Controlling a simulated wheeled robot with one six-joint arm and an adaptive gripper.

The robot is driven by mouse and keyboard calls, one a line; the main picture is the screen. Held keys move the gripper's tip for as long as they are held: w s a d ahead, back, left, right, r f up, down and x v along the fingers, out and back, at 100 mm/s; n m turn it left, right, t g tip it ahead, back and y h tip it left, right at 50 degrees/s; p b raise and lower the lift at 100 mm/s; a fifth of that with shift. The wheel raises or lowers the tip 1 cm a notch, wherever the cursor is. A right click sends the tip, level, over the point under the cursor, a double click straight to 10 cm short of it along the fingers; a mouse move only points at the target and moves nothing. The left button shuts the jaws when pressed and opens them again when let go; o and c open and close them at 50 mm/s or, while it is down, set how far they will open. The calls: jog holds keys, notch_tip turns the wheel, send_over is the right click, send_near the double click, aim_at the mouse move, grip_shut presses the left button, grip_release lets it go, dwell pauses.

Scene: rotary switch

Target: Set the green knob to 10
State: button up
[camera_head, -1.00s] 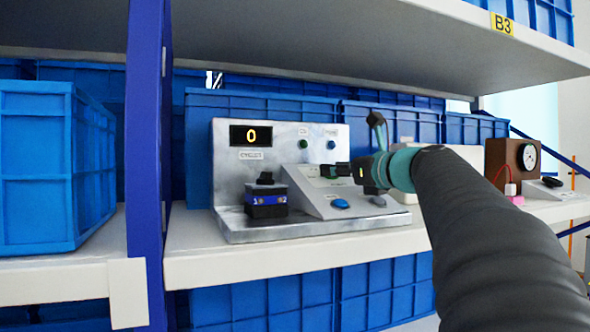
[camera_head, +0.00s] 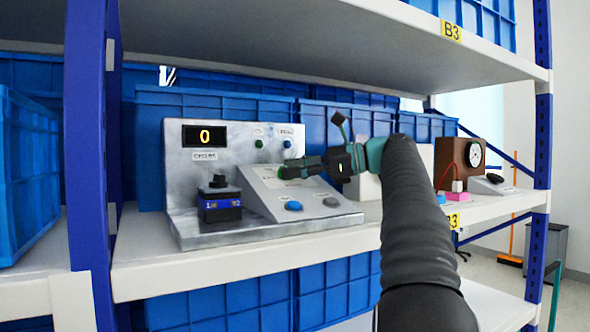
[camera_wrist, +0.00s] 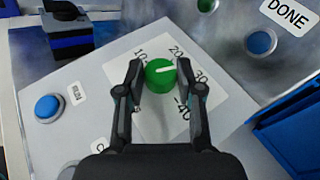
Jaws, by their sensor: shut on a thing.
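The green knob (camera_wrist: 158,76) sits on a pale dial plate (camera_wrist: 150,125) with printed numbers around it. Its white pointer line aims to the upper right, between the 20 and 30 marks. The 10 mark is at its upper left, partly behind a finger. My gripper (camera_wrist: 160,84) is shut on the knob, one finger on each side, in the wrist view. In the head view my gripper (camera_head: 291,170) reaches in from the right to the sloped panel (camera_head: 265,196), and the fingers mostly cover the knob.
A display (camera_head: 205,135) on the metal console reads 0. A blue button (camera_head: 293,206) and grey button (camera_head: 331,202) lie below the knob. The upper shelf (camera_head: 330,40) hangs above my arm.

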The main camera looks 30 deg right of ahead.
jog(key=shift+n+g+y, duration=0.3)
jog(key=shift+n+g, duration=0.2)
jog(key=shift+g, duration=0.2)
jog(key=o, duration=1.2)
jog(key=shift+c, duration=0.2)
jog(key=shift+t, duration=0.3)
